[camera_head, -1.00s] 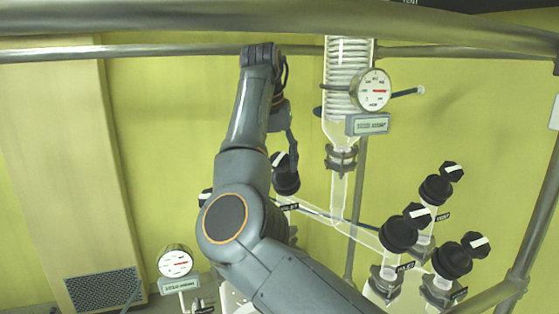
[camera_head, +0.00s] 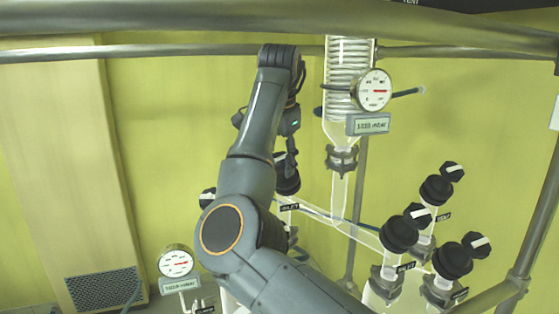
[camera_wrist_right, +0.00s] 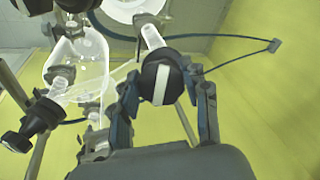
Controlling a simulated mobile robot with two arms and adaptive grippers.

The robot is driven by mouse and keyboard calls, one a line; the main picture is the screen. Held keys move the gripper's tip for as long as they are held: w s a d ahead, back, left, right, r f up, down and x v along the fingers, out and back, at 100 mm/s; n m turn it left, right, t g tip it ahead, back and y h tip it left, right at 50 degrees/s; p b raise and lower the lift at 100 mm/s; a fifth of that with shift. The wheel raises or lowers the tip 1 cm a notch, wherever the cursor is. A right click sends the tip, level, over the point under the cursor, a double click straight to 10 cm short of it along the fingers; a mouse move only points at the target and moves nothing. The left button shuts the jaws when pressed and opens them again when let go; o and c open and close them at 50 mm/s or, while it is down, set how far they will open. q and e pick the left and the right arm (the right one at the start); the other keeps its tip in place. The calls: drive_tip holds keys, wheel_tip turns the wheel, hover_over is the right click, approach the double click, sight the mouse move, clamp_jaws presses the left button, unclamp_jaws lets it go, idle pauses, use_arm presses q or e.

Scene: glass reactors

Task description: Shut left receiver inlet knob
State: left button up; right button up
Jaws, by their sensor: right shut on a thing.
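The inlet knob (camera_head: 287,178) is black, with a white stripe, on a glass tube behind my right arm in the head view. My left gripper is not in view.
Several other black knobs (camera_head: 398,234) stand at the right on glass necks. A round gauge (camera_head: 374,90) hangs by the coil condenser (camera_head: 347,75). Another gauge (camera_head: 175,262) is at lower left. Metal rails (camera_head: 180,49) cross above.

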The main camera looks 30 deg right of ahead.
drive_tip(key=shift+f, duration=0.1)
idle(0.3)
drive_tip(key=o, duration=1.2)
drive_tip(key=shift+c, duration=0.2)
drive_tip(key=shift+r, duration=0.2)
drive_tip(key=v, duration=1.1)
drive_tip(key=shift+r, duration=0.3)
drive_tip(key=shift+s, duration=0.1)
